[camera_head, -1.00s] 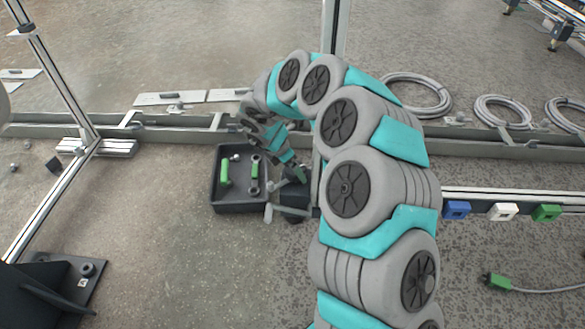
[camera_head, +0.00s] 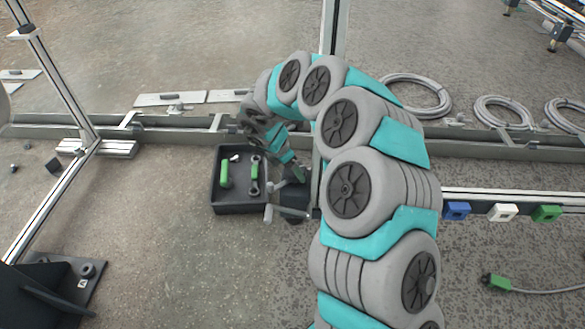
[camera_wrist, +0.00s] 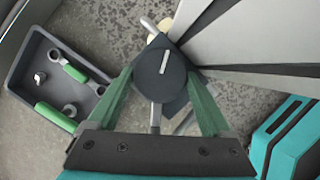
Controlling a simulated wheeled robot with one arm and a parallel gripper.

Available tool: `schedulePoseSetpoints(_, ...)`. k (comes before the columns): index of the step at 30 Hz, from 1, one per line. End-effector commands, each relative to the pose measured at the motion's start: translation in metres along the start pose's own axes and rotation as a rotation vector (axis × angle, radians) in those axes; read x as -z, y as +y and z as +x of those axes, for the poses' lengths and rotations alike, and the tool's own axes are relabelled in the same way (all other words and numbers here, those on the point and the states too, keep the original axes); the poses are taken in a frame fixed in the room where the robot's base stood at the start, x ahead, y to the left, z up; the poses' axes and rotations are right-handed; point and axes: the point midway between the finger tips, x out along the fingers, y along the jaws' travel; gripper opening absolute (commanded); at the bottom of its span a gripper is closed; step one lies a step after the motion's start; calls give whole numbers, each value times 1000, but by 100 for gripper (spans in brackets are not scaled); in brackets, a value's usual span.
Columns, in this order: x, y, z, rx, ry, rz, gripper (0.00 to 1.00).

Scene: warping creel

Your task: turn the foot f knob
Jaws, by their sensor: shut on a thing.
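The foot f knob (camera_wrist: 158,68) is a dark round knob with a pale pointer line, seen from above in the wrist view. My gripper (camera_wrist: 160,78) has its two green fingers on either side of the knob and is shut on it. A grey bar shows below the knob, between the fingers. In the head view my gripper (camera_head: 298,173) reaches down beside the upright post, over a dark foot (camera_head: 294,200). There my arm and gripper mostly hide the knob.
A black tray (camera_head: 240,209) with green-handled tools stands just left of the foot, and also shows in the wrist view (camera_wrist: 22,75). A long grey rail (camera_head: 180,134) runs behind. Blue, white and green blocks sit along the right rail. Open floor lies in front of the tray.

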Motion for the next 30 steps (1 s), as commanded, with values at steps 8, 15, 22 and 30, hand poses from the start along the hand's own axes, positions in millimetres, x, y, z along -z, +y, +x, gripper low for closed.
schedulePoseSetpoints(8,0,-2,-1,-36,1,-93,28)
schedulePoseSetpoints(15,0,-4,-1,-105,3,-258,28)
schedulePoseSetpoints(22,-1,-5,-1,-175,3,-419,28)
schedulePoseSetpoints(30,-2,-6,0,-229,2,-557,28)
